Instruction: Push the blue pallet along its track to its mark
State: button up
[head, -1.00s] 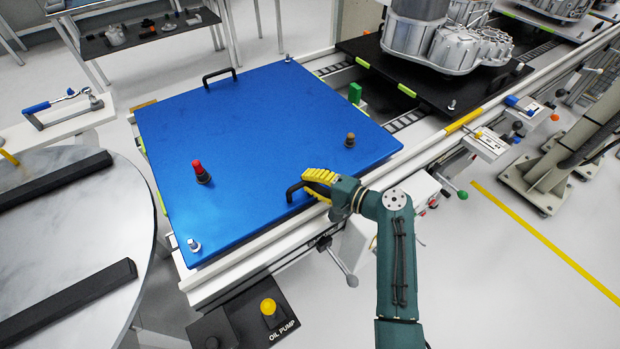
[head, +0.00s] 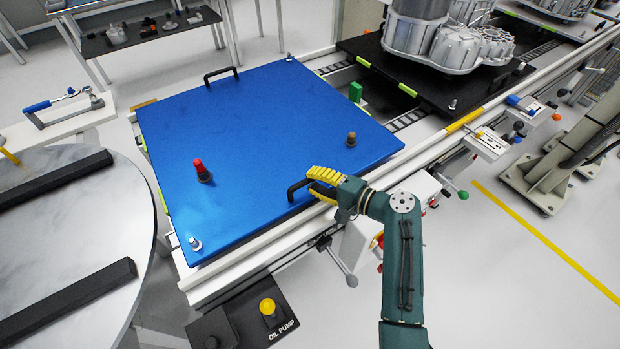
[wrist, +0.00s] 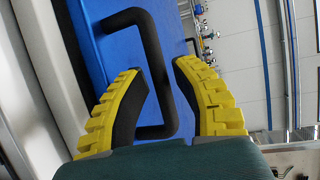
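The blue pallet (head: 265,130) lies flat on the track, with a red-topped post and a shorter brown-topped post on it. Its near black handle (head: 292,190) is beside my gripper (head: 312,181). In the wrist view the handle (wrist: 152,65) passes between the two yellow fingers of my gripper (wrist: 160,70). The fingers are spread, with gaps showing beside the bar. Whether one finger touches the bar I cannot tell. A yellow strip (head: 463,121) on the near rail, to the right of the pallet, may be the mark.
A black pallet (head: 430,85) carrying a grey metal housing stands further right on the track. Track with rollers (head: 405,120) shows between the pallets, with a green block (head: 355,91) there. A round marble-like table (head: 60,230) is at left. An oil pump button (head: 267,306) is in front.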

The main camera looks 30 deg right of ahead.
jog(key=v, duration=1)
jog(key=shift+s, duration=0.35)
jog(key=shift+d, duration=0.15)
